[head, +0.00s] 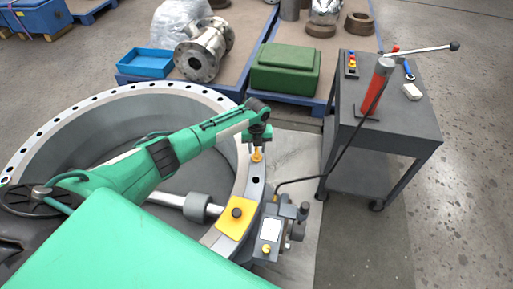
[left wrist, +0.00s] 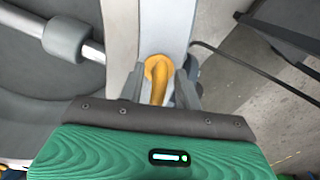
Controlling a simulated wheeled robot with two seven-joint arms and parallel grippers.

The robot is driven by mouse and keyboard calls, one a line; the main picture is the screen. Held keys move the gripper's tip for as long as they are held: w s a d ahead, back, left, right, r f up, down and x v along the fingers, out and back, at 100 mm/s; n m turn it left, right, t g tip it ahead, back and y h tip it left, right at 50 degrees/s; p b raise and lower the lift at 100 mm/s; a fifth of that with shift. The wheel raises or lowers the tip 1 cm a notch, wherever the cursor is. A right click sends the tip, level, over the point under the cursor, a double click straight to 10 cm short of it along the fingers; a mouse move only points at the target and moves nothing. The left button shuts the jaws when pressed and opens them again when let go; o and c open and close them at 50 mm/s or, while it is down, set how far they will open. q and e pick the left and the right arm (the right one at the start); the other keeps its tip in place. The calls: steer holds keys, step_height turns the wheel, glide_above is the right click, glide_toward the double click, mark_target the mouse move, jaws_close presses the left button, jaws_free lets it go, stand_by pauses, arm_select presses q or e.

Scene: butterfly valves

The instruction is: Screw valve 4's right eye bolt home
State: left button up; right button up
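The yellow eye bolt (head: 257,155) stands on the rim of the large grey valve ring (head: 256,197). In the left wrist view the eye bolt (left wrist: 158,78) is seen edge-on from above, with its round yellow collar at the rim. My left gripper (head: 258,143) is directly over it, pointing down. In the left wrist view its two grey fingers (left wrist: 160,84) stand either side of the bolt, with a gap showing, so it looks open around it. How far the thread sits in the rim is hidden. My right gripper is not in view.
A yellow block with a dark knob (head: 236,213) and a grey actuator box (head: 270,229) sit nearer along the rim. Pallets with a green case (head: 286,68) stand behind.

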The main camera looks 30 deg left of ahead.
arm_select(q)
step_height(320, 180, up, 14)
steer(key=shift+p, duration=0.45)
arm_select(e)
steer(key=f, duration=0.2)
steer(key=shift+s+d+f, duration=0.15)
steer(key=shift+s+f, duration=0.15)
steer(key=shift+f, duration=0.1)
arm_select(q)
steer(key=shift+f, duration=0.1)
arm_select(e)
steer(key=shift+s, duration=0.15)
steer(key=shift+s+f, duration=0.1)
